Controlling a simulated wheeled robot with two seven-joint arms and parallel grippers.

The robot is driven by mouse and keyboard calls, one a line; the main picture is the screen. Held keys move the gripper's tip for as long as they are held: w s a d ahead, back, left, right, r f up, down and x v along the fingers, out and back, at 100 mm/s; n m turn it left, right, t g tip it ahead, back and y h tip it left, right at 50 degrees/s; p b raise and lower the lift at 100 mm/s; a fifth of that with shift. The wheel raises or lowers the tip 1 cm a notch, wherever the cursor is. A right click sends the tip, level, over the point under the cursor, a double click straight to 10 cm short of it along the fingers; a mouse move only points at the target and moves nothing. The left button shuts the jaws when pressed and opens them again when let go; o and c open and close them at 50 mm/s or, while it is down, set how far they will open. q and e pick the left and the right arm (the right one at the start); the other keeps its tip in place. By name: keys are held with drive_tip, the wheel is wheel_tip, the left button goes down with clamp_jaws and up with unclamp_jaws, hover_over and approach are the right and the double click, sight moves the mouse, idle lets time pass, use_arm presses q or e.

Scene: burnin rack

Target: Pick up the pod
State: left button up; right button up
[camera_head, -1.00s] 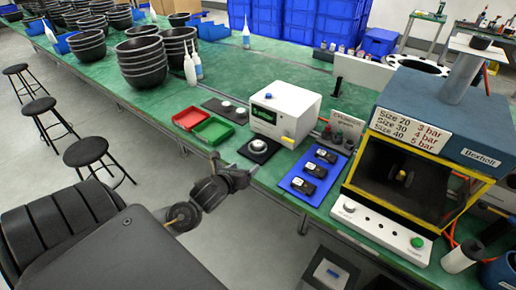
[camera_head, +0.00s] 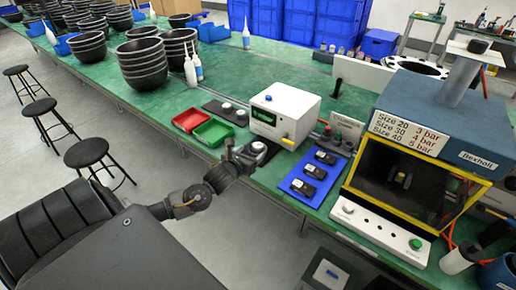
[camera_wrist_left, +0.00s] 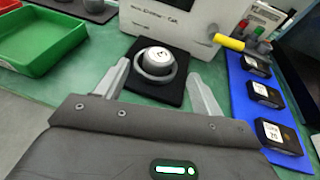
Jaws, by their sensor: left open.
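The pod, a round grey piece with a white top, sits on a black square pad in front of the white tester; it shows in the head view (camera_head: 258,147) and in the left wrist view (camera_wrist_left: 157,58). My left gripper (camera_head: 242,157) is open at the bench's front edge, pointing at the pod. In the left wrist view its two fingers (camera_wrist_left: 158,77) point forward, one to each side of the pod's near side. Nothing is between them at the near end, and I cannot tell whether they touch the pod. My right gripper is not in view.
The white tester (camera_head: 284,112) stands right behind the pod. Red (camera_head: 191,120) and green (camera_head: 212,132) trays lie to the left. A blue mat (camera_head: 298,199) with three black modules lies to the right, beside the yellow-framed press (camera_head: 361,152).

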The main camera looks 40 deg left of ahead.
sight(258, 146)
use_arm(q)
drive_tip(key=shift+w+a, duration=0.15)
drive_tip(key=shift+w, duration=0.3)
drive_tip(key=p+x, duration=0.1)
drive_tip(key=x, duration=0.3)
drive_tip(key=shift+w+f, duration=0.1)
drive_tip(key=shift+f, duration=0.1)
drive_tip(key=c, duration=1.1)
drive_tip(key=shift+c, duration=0.2)
drive_tip(key=shift+r, duration=0.15)
